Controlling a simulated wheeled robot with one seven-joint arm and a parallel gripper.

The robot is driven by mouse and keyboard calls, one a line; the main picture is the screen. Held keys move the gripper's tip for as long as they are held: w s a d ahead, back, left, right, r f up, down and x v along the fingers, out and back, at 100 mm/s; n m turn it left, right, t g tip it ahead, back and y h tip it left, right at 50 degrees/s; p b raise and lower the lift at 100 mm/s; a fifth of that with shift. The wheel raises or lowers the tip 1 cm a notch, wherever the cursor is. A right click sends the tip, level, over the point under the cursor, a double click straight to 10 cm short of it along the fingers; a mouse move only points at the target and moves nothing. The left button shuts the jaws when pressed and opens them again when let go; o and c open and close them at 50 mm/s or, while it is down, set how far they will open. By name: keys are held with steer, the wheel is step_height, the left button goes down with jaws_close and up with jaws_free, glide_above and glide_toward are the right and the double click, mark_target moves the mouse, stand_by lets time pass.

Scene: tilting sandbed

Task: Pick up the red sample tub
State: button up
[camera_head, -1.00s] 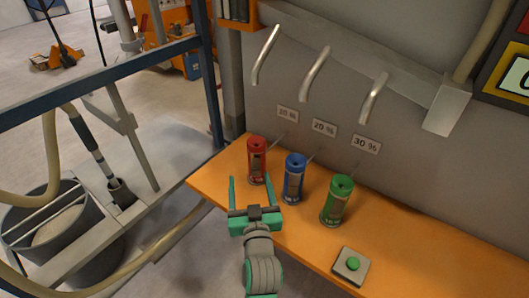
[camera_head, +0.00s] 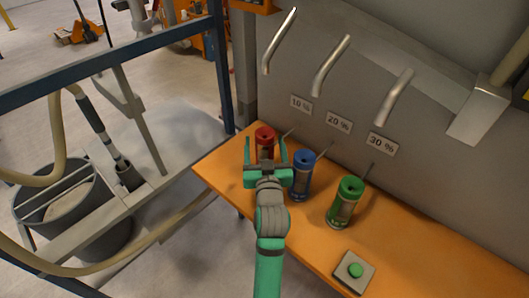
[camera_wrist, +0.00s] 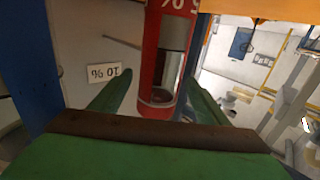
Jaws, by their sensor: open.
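The red sample tub (camera_head: 264,140) stands upright on the orange shelf (camera_head: 222,172) under the 10 % label (camera_head: 301,104). My gripper (camera_head: 265,153) is open, with one green finger on each side of the tub in the head view. The gripper base hides the tub's lower part there. In the wrist view the red tub (camera_wrist: 165,60) shows between the two fingers (camera_wrist: 155,95), with a clear window and grey band on its side. I cannot tell whether the fingers touch it.
A blue tub (camera_head: 301,178) stands just right of my gripper and a green tub (camera_head: 345,203) further right. A push-button box (camera_head: 354,271) lies near the front edge. Metal spouts (camera_head: 331,66) hang from the grey wall above. A blue rail frame (camera_head: 110,62) is at left.

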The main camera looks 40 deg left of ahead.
steer(key=x, duration=0.4)
steer(key=shift+w+r, duration=0.1)
steer(key=shift+w, duration=0.05)
steer(key=c, duration=1.4)
steer(key=shift+o, duration=0.2)
steer(key=shift+r, duration=0.15)
